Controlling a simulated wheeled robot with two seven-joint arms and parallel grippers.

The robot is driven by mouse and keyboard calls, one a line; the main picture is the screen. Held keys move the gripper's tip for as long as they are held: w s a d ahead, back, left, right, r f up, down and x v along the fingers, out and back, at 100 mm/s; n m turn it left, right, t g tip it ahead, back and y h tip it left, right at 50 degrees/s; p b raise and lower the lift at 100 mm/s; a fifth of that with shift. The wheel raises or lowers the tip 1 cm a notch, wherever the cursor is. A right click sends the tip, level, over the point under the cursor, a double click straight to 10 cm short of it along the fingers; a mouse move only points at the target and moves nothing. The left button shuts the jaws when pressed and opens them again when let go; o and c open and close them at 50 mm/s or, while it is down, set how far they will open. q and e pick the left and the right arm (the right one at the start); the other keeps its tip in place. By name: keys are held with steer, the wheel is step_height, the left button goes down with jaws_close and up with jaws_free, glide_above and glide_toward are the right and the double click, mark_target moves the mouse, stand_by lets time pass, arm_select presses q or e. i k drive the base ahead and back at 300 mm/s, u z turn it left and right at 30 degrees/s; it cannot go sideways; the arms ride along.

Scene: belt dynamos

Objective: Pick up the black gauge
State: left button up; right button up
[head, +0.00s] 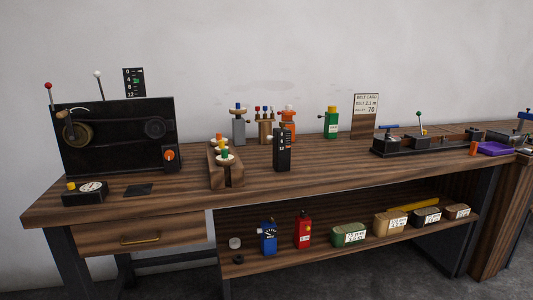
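A low black box with a white dial face and a yellow knob (84,194) sits at the front left of the bench top. A tall black upright block with pale markings and an orange spot on its front (282,152) stands near the middle of the bench. I cannot tell for sure which of these two is the black gauge. Both stand free, with nothing holding them. Neither of my grippers shows in the head view.
A black machine panel (115,135) with levers stands at the back left. A wooden rack (217,175) holds coloured-top pieces beside the tall block. A black rail fixture (400,145) is at right. The lower shelf (350,247) holds coloured boxes. Bench front centre is clear.

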mark_target(282, 142)
steer(key=z, duration=0.9)
steer(key=i, duration=1.45)
steer(key=u, duration=0.35)
